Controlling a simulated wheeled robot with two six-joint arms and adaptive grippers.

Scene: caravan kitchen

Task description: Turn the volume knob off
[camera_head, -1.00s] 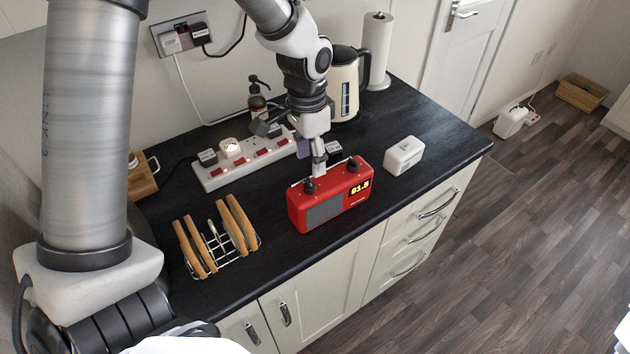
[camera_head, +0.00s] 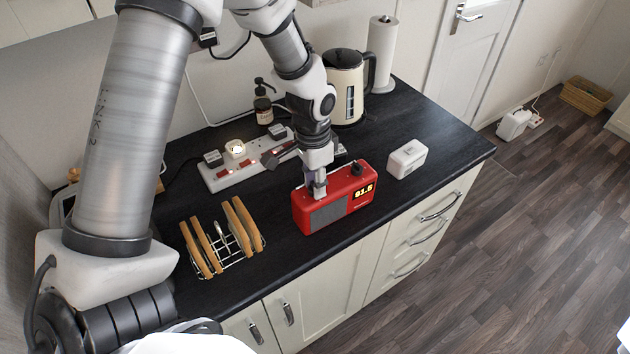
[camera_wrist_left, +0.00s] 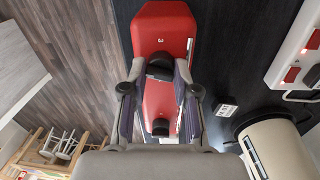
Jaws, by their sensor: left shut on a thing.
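A red radio (camera_head: 335,203) stands on the black worktop with a grey speaker grille and a display reading 91.5. Its right black knob (camera_head: 357,168) is free. My left gripper (camera_head: 319,191) comes down from above on the left end of the radio's top and mostly hides the left knob there. In the left wrist view, the fingers (camera_wrist_left: 162,72) are shut on this left knob (camera_wrist_left: 159,66), one on each side. The other knob (camera_wrist_left: 160,127) lies between the finger bases, nearer the palm in the picture. Which knob is marked for volume cannot be read. My right gripper is not in view.
A toast rack (camera_head: 223,240) stands left of the radio. A white power strip (camera_head: 225,175) with plugs lies behind it, with a cream kettle (camera_head: 346,90) farther back. A small white box (camera_head: 407,159) is at right. The worktop's front edge is close to the radio.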

